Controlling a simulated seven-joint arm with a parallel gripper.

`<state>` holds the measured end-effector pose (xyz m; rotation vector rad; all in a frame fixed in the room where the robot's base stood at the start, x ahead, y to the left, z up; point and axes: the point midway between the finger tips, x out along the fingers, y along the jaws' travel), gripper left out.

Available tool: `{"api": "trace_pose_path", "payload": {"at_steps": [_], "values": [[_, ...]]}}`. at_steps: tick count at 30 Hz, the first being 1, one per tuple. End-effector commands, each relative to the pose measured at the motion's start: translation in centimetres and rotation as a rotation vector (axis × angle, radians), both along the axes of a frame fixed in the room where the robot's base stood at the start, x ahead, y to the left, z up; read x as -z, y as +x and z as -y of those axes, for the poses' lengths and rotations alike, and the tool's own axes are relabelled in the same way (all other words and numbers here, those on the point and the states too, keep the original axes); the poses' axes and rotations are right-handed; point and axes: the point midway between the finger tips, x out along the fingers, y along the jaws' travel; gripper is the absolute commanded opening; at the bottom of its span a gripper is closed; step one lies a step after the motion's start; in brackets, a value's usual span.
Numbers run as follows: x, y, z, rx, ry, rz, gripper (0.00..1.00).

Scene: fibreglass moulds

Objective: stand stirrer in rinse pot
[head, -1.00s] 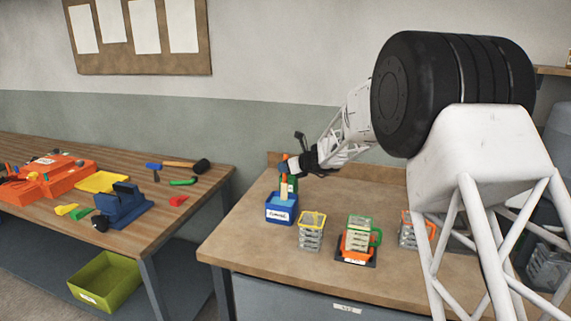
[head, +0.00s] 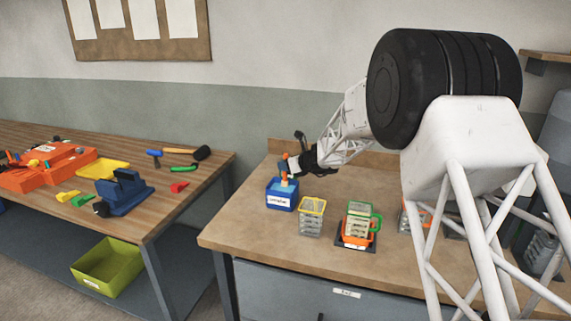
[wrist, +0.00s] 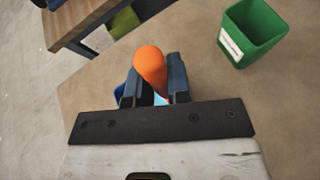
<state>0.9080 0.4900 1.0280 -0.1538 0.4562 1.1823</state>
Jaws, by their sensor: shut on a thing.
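The stirrer has an orange handle (wrist: 150,65). In the head view the stirrer (head: 285,170) stands about upright at the blue pot's mouth. My gripper (wrist: 154,84) is shut on it, with a dark finger on each side. The blue rinse pot (head: 281,196) has a white label and sits at the bench's left back. In the wrist view the blue pot (wrist: 121,92) is mostly hidden behind the fingers. My gripper (head: 291,166) is just above the pot. The stirrer's lower end is hidden, so I cannot tell whether it touches the bottom.
A green pot (wrist: 258,32) stands close by. Right of the blue pot are a yellow-rimmed stack (head: 312,215) and a green-and-orange stack (head: 359,226). The bench front (head: 270,250) is clear. A wooden table (head: 170,205) with tools stands left, across a gap.

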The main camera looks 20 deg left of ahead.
Motion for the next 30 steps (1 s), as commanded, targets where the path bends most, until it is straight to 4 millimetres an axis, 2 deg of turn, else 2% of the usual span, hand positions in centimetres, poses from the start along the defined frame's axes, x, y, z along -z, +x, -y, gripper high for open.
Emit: {"api": "trace_pose_path", "payload": {"at_steps": [11,12,17,30], "values": [[0.11,-0.01,0.0,0.0,0.0,0.0,0.0],[0.1,-0.01,0.0,0.0,0.0,0.0,0.22],[0.1,-0.01,0.0,0.0,0.0,0.0,0.47],[-0.08,-0.11,0.37,0.0,0.0,-0.001,0.48]]}}
